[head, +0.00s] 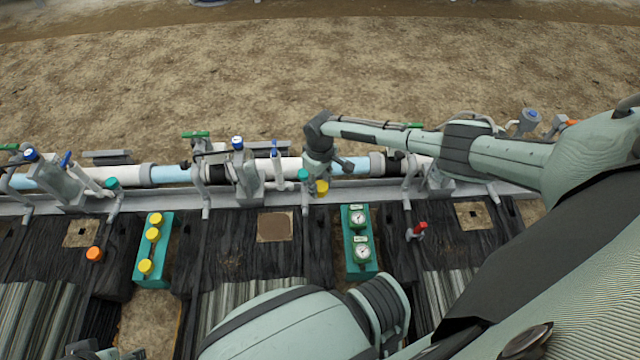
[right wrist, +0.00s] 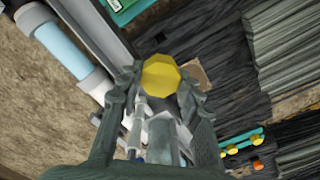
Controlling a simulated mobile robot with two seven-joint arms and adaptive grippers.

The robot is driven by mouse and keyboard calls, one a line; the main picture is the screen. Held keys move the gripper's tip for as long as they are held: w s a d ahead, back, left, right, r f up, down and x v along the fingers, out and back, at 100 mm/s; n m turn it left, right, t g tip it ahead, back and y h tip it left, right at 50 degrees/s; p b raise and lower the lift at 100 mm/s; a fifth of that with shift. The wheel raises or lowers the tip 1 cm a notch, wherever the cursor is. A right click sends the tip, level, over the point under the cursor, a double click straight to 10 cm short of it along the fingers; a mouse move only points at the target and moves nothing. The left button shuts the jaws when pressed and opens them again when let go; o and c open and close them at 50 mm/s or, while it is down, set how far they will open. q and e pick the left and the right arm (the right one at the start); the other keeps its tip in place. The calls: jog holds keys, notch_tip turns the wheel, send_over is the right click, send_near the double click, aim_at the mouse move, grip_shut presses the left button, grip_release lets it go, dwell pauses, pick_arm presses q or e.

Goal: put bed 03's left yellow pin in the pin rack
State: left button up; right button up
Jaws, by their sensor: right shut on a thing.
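My right gripper (head: 320,168) is over the pipe line in the head view and is shut on a yellow pin (head: 321,187). In the right wrist view the pin's round yellow head (right wrist: 160,77) sits between the fingertips (right wrist: 155,95). Its lower part is hidden, so I cannot tell whether it is clear of its seat. The teal pin rack (head: 139,274) lies to the left, with three yellow pins and a gap before the nearest one. It also shows in the right wrist view (right wrist: 244,139). A grey part at the bottom left may be my left gripper (head: 95,352); its fingers are not clear.
A teal block with two gauges (head: 348,261) lies right of the held pin. A teal-capped riser (head: 303,176) stands close left of it. Valves and pipes line the rail (head: 270,200). An orange cap (head: 94,254) and a red valve (head: 417,231) stand over the beds.

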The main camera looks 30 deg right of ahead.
aim_at(320, 186)
notch_tip(320, 186, up, 5)
jog(key=p, duration=0.4)
jog(key=shift+f, duration=0.1)
pick_arm(q)
jog(key=s+f+g+p, duration=0.1)
jog(key=s+f, duration=0.2)
jog(key=f, duration=1.2)
jog(key=shift+s+a+f+h+p, duration=0.2)
jog(key=shift+a+f+h+p, duration=0.05)
jog(key=shift+f+h+p, duration=0.1)
pick_arm(e)
notch_tip(320, 186, up, 3)
jog(key=shift+f, duration=0.15)
